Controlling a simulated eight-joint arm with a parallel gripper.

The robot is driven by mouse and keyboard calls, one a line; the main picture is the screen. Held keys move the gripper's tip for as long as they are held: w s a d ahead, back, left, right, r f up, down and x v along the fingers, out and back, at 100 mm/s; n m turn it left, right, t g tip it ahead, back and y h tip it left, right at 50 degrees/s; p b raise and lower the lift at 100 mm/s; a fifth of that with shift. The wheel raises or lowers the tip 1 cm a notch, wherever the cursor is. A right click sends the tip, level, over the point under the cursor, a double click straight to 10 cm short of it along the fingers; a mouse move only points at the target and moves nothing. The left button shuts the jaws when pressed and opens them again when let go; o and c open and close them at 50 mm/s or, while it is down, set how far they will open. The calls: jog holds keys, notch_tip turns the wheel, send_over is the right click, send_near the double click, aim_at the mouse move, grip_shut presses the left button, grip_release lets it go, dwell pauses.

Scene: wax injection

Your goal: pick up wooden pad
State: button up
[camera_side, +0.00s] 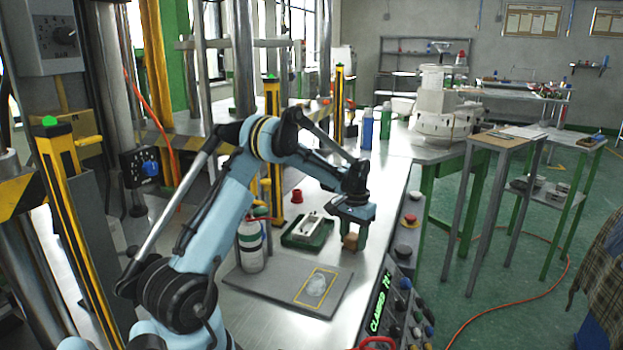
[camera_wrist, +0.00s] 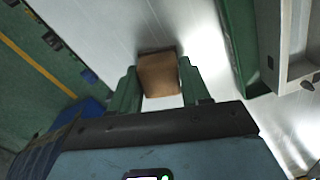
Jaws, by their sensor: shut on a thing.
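The wooden pad (camera_wrist: 159,76) is a small brown block, seen in the wrist view between the two green fingers of my gripper (camera_wrist: 160,88). The fingers press on it from both sides. In the side view the wooden pad (camera_side: 350,241) shows at the fingertips, low over the metal table near its right edge. My gripper (camera_side: 351,236) points down there. I cannot tell whether the pad still touches the table.
A green tray (camera_side: 292,241) with a pale metal block (camera_side: 307,226) lies just left of my gripper. A grey plate (camera_side: 240,282) with a yellow outline lies in front, beside a white-and-green canister (camera_side: 250,248). A control panel (camera_side: 398,290) runs along the right edge.

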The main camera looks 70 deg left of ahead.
aim_at(354, 236)
jog(key=shift+r, duration=0.6)
notch_tip(354, 236, up, 3)
jog(key=shift+f, duration=0.1)
jog(key=d+r, duration=0.7)
jog(key=d, duration=0.4)
jog(key=shift+d, duration=0.35)
jog(key=o, duration=0.4)
grip_shut()
